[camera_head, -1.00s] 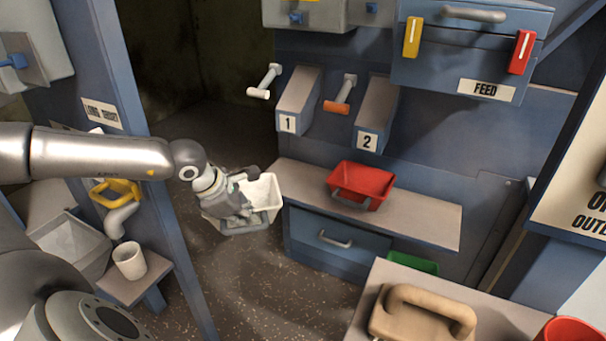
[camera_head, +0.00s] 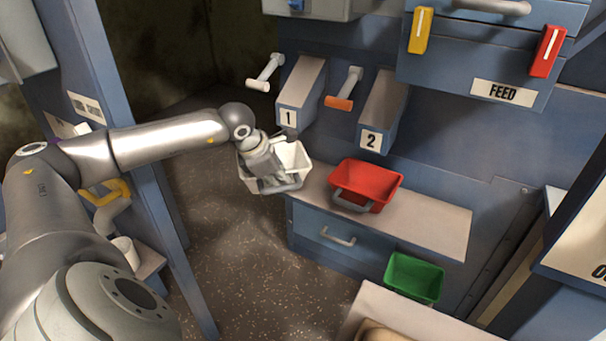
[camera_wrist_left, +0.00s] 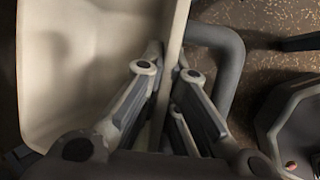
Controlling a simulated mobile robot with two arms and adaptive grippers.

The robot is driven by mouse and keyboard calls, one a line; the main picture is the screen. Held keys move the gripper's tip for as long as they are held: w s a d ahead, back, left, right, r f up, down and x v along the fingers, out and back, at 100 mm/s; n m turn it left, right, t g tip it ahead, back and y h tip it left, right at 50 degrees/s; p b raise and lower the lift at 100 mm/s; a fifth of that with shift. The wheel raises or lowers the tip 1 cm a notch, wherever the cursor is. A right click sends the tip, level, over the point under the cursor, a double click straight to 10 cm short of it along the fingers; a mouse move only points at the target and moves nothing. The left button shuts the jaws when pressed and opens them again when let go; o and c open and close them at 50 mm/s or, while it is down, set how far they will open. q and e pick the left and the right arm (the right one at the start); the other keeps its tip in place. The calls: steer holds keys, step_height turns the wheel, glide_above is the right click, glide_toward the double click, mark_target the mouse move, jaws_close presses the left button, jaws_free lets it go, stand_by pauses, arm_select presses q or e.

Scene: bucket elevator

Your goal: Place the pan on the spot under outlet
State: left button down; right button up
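My left gripper (camera_head: 272,180) is shut on the near side of a white pan (camera_head: 293,158), at its rim and grey handle. The white pan is held near the left end of the grey shelf (camera_head: 425,217), below outlet 1 (camera_head: 294,100); I cannot tell if it touches the shelf. In the left wrist view the fingers (camera_wrist_left: 172,75) close on the wall of the white pan (camera_wrist_left: 80,60). A red pan (camera_head: 368,183) stands on the shelf, below and near outlet 2 (camera_head: 375,118). My right gripper is not in view.
A green pan (camera_head: 414,278) sits low in front of the shelf. A drawer (camera_head: 335,236) is under the shelf. A white lever (camera_head: 267,73) and an orange-tipped lever (camera_head: 345,88) stick out by the outlets. A blue post (camera_head: 140,150) stands at the left.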

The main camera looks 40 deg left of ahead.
mark_target(299, 159)
arm_select(q)
steer(key=w, duration=0.3)
steer(key=w+a, duration=0.1)
steer(key=w, duration=0.3)
steer(key=w+a, duration=0.1)
steer(key=w, duration=0.3)
steer(key=shift+w+p, duration=0.25)
steer(key=shift+p, duration=0.05)
step_height(299, 159, down, 2)
steer(key=shift+s+f, duration=0.1)
steer(key=shift+a+f+b, duration=0.15)
steer(key=shift+f+b, duration=0.15)
steer(key=shift+f, duration=0.2)
step_height(299, 159, down, 4)
steer(key=shift+r+b, duration=0.2)
steer(key=shift+b, duration=0.15)
steer(key=shift+f, duration=0.15)
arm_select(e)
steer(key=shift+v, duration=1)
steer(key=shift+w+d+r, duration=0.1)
arm_select(q)
steer(key=c, duration=2.1)
jaws_free()
steer(key=o, duration=0.5)
steer(key=shift+c, duration=0.2)
